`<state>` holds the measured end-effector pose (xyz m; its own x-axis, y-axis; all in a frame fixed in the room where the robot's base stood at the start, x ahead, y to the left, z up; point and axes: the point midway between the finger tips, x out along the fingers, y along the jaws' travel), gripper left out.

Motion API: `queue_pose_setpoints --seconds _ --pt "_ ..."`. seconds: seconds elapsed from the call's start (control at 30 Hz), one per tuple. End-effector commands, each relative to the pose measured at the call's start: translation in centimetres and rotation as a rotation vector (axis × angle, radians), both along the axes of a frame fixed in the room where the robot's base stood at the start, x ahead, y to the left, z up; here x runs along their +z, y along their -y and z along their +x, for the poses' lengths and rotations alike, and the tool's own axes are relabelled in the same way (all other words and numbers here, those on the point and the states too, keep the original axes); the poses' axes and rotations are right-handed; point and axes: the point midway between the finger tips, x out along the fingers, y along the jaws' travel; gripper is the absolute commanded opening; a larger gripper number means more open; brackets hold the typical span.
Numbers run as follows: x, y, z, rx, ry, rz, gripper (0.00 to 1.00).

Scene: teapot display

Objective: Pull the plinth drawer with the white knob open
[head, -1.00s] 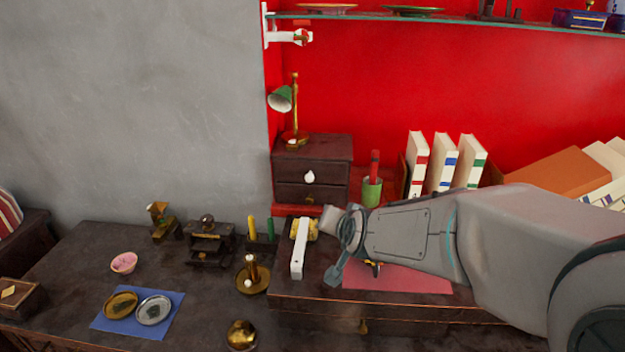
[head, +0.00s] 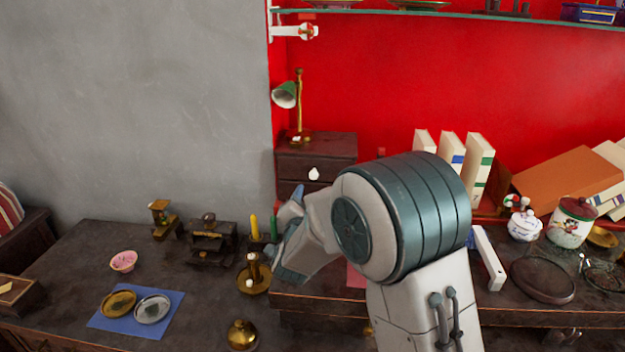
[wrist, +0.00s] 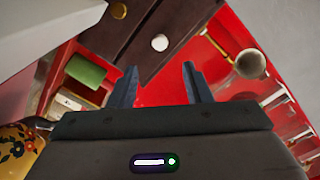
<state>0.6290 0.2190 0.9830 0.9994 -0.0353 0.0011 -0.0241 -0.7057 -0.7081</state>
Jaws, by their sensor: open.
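The dark plinth (head: 335,146) stands against the red wall, with two drawers one above the other. The upper drawer carries the white knob (head: 314,174), and its front looks flush. In the wrist view the white knob (wrist: 160,42) lies beyond the fingertips, roughly centred between them. A brass knob (wrist: 118,10) shows on the other drawer. My gripper (wrist: 160,86) is open and empty, apart from the knob. In the head view my arm stands just in front of the plinth and covers part of its lower right side.
A green-shaded lamp (head: 285,95) stands on the plinth. Upright books (head: 476,165) stand to the right. A yellow candle (head: 254,227) and a candlestick (head: 254,280) are at the left of my arm. A green object (wrist: 86,70) lies left of my fingers.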

Motion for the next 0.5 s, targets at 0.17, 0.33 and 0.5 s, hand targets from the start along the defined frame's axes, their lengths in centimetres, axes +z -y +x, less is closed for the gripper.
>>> queue_pose_setpoints --seconds 0.17,0.33,0.5 --pt "0.2 0.3 4.1 -0.003 0.000 -0.001 0.45" --pt "0.1 0.3 7.2 0.001 -0.001 -0.001 0.45" --pt "0.1 0.4 9.2 0.000 -0.001 -0.001 0.45"
